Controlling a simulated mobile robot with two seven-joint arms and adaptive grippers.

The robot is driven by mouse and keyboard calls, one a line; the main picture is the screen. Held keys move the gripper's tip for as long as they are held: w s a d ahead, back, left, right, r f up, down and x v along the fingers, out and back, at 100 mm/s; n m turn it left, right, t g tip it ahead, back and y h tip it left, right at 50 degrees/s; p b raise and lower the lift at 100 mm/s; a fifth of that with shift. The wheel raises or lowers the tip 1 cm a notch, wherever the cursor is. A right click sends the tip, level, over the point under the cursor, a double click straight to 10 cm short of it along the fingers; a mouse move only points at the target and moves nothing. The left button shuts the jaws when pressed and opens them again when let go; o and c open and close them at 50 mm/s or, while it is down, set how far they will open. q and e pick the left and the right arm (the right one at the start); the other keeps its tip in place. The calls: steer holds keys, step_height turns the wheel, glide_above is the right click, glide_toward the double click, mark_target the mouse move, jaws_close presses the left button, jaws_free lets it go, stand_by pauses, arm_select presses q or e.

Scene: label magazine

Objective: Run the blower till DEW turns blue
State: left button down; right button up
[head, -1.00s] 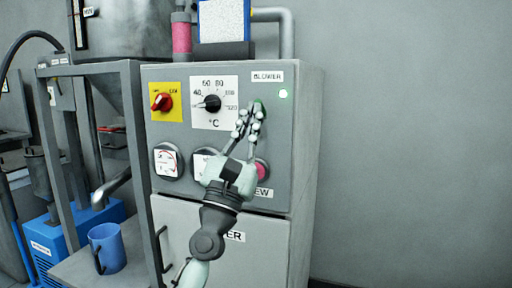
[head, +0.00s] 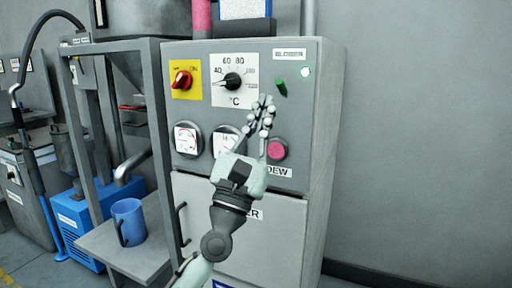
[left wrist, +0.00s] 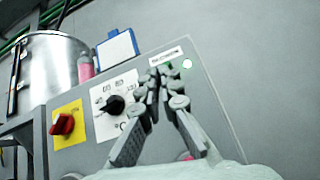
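The blower switch (head: 281,88) is a green knob under the BLOWER label (head: 289,54) on the grey cabinet, its handle tilted. The lamp (head: 305,72) beside it glows pale green; it also shows in the left wrist view (left wrist: 187,64). The DEW indicator (head: 277,150) is a round pink disc above the DEW label (head: 278,172); only its edge shows in the left wrist view. My left gripper (head: 264,102) is in front of the panel, just below and left of the switch and apart from it in the picture. Its fingertips are together and empty. My right gripper is not in view.
A red switch (head: 181,80) on a yellow plate, a temperature dial (head: 233,82) and two round gauges share the panel. A blue mug (head: 129,222) stands on a shelf at the left. The wall right of the cabinet is bare.

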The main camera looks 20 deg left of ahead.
arm_select(q)
steer(key=v, duration=0.7)
steer(key=shift+d+f, duration=0.2)
steer(key=shift+f, duration=0.25)
steer(key=shift+f, duration=0.1)
steer(key=w+d+f+m+g+h, duration=0.15)
steer(key=f+m+g, duration=0.45)
steer(key=f+m, duration=0.8)
steer(key=w+d+f+m+g+h, duration=0.2)
steer(key=f+m+g, duration=0.55)
steer(key=f, duration=1.25)
steer(key=s+a+f+m+g+y, duration=0.2)
steer(key=s+f+m, duration=0.15)
steer(key=f, duration=0.45)
steer(key=s+a+f+m+g+y, duration=0.2)
steer(key=s+f+m+g, duration=0.15)
steer(key=f, duration=0.55)
steer(key=s+a+f+m+g+y, duration=0.2)
steer(key=s+a+f, duration=0.1)
steer(key=s+f, duration=0.3)
steer(key=s+a+f+m+g+y, duration=0.1)
steer(key=s+a+f+m+g, duration=0.2)
steer(key=s+f, duration=0.3)
steer(key=s+a, duration=0.1)
steer(key=s, duration=0.3)
steer(key=shift+s+a+g+y, duration=0.2)
steer(key=shift+s+g+y, duration=0.1)
steer(key=shift+y, duration=0.05)
